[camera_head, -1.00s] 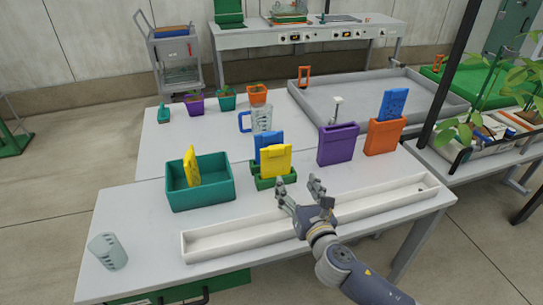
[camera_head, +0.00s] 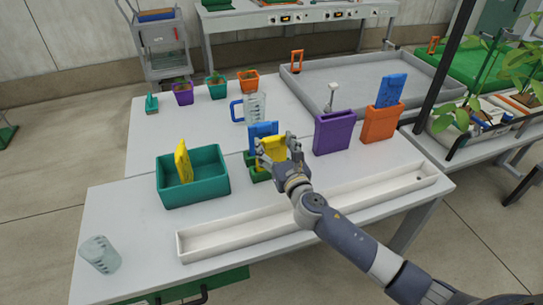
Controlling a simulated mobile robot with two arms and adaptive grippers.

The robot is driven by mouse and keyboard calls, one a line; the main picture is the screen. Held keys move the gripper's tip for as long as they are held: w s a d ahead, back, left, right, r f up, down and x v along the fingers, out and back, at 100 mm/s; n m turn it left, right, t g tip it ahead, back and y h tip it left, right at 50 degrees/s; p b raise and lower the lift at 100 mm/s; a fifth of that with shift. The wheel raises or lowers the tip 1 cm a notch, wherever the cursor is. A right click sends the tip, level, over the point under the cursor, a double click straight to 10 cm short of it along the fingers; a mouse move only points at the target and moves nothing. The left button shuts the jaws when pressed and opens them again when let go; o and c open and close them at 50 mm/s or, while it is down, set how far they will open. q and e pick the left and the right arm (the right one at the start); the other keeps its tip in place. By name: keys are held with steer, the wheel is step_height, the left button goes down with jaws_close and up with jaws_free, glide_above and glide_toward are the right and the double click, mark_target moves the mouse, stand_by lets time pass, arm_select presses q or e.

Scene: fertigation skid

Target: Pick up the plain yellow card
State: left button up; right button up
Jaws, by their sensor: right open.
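A plain-looking yellow card (camera_head: 272,153) stands upright in a low green holder (camera_head: 253,175) on the white table. A blue card (camera_head: 262,129) stands just behind it in the same holder. My right gripper (camera_head: 274,145) is open at the yellow card's upper part, with its fingers overlapping the card in the picture. Whether the fingers touch the card cannot be told. My left gripper is out of view.
A purple holder (camera_head: 333,132) and an orange holder (camera_head: 381,124) with a blue card (camera_head: 390,91) stand to the right. A white trough (camera_head: 330,202) runs along the front.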

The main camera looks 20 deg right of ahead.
mark_target(273, 142)
steer(key=shift+w, duration=1.2)
steer(key=shift+w+f, duration=0.1)
steer(key=shift+w, duration=0.35)
steer(key=shift+s, duration=0.1)
steer(key=c, duration=0.3)
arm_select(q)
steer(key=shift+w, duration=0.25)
arm_select(e)
steer(key=c, duration=0.9)
steer(key=shift+o, duration=0.2)
